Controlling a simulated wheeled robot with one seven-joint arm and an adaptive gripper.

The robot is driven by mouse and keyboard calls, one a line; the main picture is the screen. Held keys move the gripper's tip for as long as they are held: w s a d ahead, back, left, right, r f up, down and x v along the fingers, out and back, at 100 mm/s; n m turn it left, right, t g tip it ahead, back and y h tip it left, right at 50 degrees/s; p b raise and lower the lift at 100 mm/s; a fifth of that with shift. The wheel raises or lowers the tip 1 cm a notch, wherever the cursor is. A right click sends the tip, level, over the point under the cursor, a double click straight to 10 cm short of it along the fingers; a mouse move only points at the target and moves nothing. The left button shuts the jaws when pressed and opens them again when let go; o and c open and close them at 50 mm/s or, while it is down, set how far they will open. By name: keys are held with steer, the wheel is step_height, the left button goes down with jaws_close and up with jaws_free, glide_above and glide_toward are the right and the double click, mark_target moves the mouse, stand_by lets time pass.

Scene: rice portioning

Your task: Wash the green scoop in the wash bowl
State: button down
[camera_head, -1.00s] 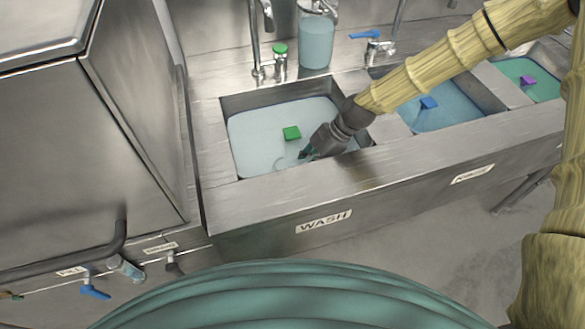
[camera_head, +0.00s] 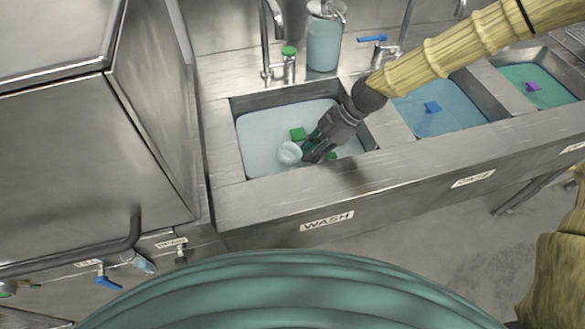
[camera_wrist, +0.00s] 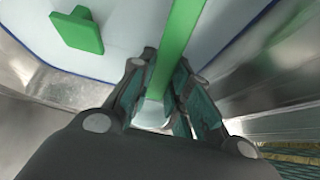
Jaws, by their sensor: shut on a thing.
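The green scoop is held in my gripper (camera_head: 314,150). Its long green handle (camera_wrist: 180,45) runs between the fingers in the wrist view. A pale round scoop bowl (camera_head: 290,153) shows just left of my fingertips in the head view; it also shows partly in the wrist view (camera_wrist: 152,114), mostly hidden by the fingers. My gripper is shut on the handle and reaches down into the wash bowl (camera_head: 265,104), the sink basin labelled WASH, filled with pale water. The scoop is at or near the water surface; exact depth is unclear.
A green square piece (camera_head: 298,133) stands in the wash basin close behind the scoop; it also shows in the wrist view (camera_wrist: 77,30). Basins with blue water (camera_head: 440,118) and green water (camera_head: 555,90) lie to the right. Taps and a soap dispenser (camera_head: 323,40) stand behind.

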step_height(320, 180, up, 15)
steer(key=p, duration=0.7)
steer(key=shift+r+p, duration=0.15)
steer(key=shift+p, duration=0.15)
stand_by(0.5)
